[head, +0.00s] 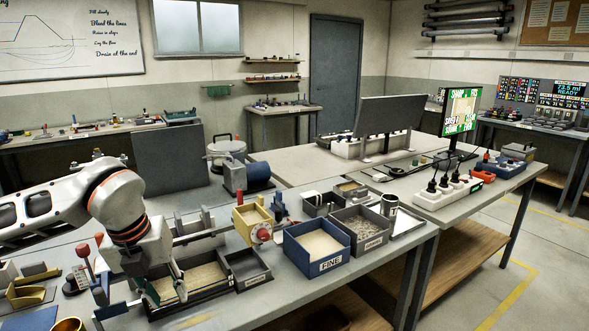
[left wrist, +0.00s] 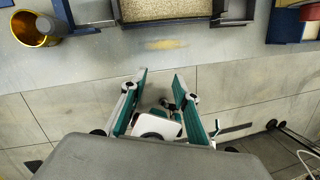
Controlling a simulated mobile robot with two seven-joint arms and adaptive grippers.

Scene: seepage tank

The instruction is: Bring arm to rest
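My left arm comes in from the left in the head view and bends down over the near bench. Its gripper (head: 163,290) hangs fingers down in front of the sand-filled tank (head: 190,307). In the left wrist view the two green-padded fingers of the gripper (left wrist: 160,76) are apart with nothing held between them. Beyond the fingertips that view shows the bench's front strip and the floor. My right arm and gripper are not in the head view.
A blue FINE bin (head: 318,264) and a grey gravel bin (head: 362,244) stand right of the tank. A yellow-framed device (head: 252,222) stands behind. A brass cup (head: 68,325) is near the left front; it shows in the left wrist view (left wrist: 36,28). Right-hand floor is free.

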